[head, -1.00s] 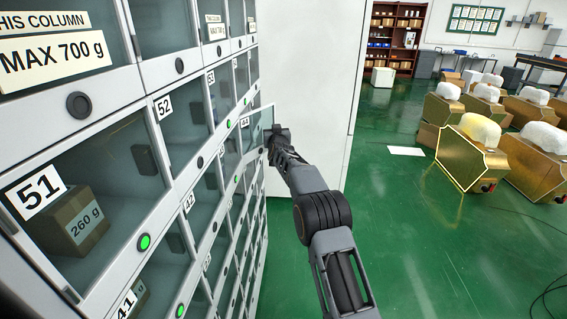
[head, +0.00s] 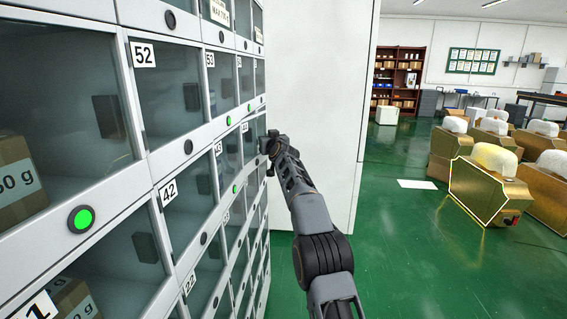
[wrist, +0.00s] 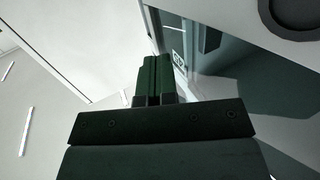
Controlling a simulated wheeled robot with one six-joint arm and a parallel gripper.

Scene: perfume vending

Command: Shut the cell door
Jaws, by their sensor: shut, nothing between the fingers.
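The cell door (head: 252,135) is a glass pane in a light frame near the far end of the locker wall, beside the label 44 in the head view. It now looks flush or nearly flush with the locker front; a small gap cannot be ruled out. My gripper (head: 265,144) is at the door's right side, close to its face; contact cannot be told. In the wrist view my gripper (wrist: 154,75) has its two fingers together and empty, pointing at the locker. Glass and a small label show just right of the fingertips.
The locker wall (head: 150,190) with numbered glass cells fills the left. A tall white panel (head: 315,80) stands behind my gripper. The green floor (head: 400,250) to the right is open, with gold machines (head: 487,185) farther right.

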